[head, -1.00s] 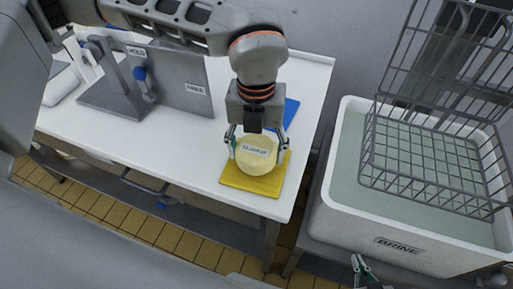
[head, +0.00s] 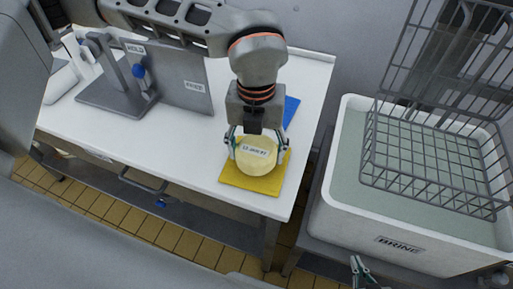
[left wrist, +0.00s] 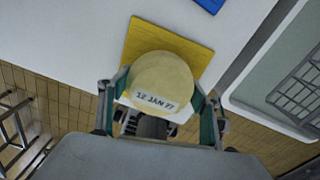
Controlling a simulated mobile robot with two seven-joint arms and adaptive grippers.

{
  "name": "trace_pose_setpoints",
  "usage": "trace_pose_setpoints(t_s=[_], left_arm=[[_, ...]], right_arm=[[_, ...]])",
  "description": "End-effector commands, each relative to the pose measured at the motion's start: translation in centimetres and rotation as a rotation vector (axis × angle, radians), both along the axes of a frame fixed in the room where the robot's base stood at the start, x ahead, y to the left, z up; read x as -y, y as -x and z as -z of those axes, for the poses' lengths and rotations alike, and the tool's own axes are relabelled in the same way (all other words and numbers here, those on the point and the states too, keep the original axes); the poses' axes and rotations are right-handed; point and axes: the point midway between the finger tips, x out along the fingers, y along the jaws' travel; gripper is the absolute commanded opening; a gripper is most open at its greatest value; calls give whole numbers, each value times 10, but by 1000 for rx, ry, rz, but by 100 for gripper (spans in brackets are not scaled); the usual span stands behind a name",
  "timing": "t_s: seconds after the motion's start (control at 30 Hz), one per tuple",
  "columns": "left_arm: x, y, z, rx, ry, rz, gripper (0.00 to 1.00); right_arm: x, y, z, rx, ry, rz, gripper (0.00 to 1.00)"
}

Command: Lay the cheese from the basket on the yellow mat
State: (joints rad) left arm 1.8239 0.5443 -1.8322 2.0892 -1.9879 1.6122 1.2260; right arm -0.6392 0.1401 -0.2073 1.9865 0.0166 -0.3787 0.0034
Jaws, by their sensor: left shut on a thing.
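The cheese (head: 256,160) is a pale yellow round wheel with a white label. It is at the yellow mat (head: 238,179) on the white table; I cannot tell if it touches the mat. My left gripper (head: 257,146) is shut on the cheese from above, one finger on each side. The wire basket (head: 430,165) is in the brine tub and looks empty. My right gripper (head: 362,270) shows only partly at the bottom edge.
The white brine tub (head: 335,215) stands right of the table, across a gap. A blue mat (head: 291,108) lies behind the yellow one. A grey metal stand (head: 185,85) with signs is on the left of the table (head: 190,150).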

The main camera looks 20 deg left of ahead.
Motion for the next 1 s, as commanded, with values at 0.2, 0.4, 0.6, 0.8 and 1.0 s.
trace_pose_setpoints(t_s=[0.2,0.4,0.6,0.8,1.0], left_arm=[[0,0,3,0,1,0,30],[0,0,5,1,1,0,30],[0,0,7,1,1,0,30],[0,0,6,1,1,0,71],[0,0,7,1,1,0,83]], right_arm=[[0,0,1,0,0,0,0],[0,1,3,-2,-1,0,0],[0,2,5,-4,0,0,0],[1,2,5,-4,0,1,0],[1,2,5,-4,0,1,0]])
